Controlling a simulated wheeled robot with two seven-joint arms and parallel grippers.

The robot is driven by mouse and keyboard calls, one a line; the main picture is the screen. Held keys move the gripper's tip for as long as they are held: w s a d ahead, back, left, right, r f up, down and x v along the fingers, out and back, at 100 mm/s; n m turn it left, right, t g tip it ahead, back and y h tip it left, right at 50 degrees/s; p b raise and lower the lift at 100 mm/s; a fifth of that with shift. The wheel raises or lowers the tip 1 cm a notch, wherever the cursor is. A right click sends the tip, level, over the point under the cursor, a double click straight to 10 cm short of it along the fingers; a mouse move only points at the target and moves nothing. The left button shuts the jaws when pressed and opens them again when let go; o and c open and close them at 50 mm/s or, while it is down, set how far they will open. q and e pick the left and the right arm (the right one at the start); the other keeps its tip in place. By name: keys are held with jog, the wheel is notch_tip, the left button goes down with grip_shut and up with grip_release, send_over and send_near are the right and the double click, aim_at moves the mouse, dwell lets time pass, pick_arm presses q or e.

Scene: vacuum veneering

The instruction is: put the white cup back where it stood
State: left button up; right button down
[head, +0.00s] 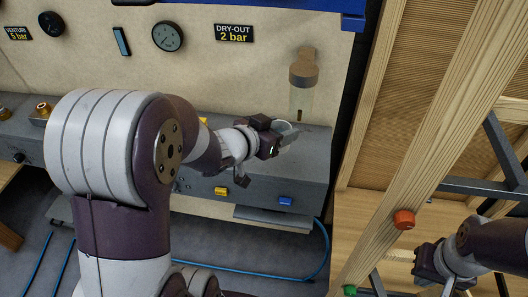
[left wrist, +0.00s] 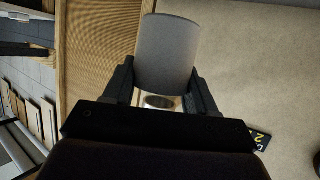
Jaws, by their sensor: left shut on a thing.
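The white cup (head: 287,132) looks pale grey and is held at the end of my left gripper (head: 279,140), above the grey ledge along the panel. In the left wrist view the cup (left wrist: 168,50) sits between the two dark fingers of my left gripper (left wrist: 164,85), which are shut on its sides. My right gripper (head: 424,268) is at the lower right in the head view, away from the cup; its jaw state is unclear. The place where the cup stood cannot be told from these frames.
A clear bowl with a brown top (head: 303,75) hangs on the panel just behind the cup. The grey ledge (head: 312,165) bears yellow (head: 221,191) and blue (head: 285,201) parts on its front. A wooden frame (head: 425,130) stands at right. A blue hose (head: 250,273) runs below.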

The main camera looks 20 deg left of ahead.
pick_arm(q)
jog(key=w+a+f, duration=0.1)
jog(key=a+f, duration=0.1)
jog(key=a, duration=0.1)
jog(key=w+a+f+b, duration=0.1)
jog(key=a+f, duration=0.1)
jog(key=a, duration=0.2)
jog(key=w+a+f, duration=0.1)
jog(key=a+f, duration=0.1)
jog(key=a, duration=0.2)
jog(key=shift+w+f, duration=0.2)
jog(key=shift+f, duration=0.1)
jog(key=shift+s+a+f+b, duration=0.1)
jog(key=shift+a+f+b, duration=0.05)
jog(key=shift+f+b, duration=0.15)
notch_tip(320, 180, down, 3)
jog(key=shift+f+b, duration=0.1)
jog(key=shift+b, duration=0.45)
jog(key=shift+f, duration=0.2)
jog(key=shift+r, duration=0.1)
jog(key=o, duration=1.1)
jog(key=shift+f, duration=0.2)
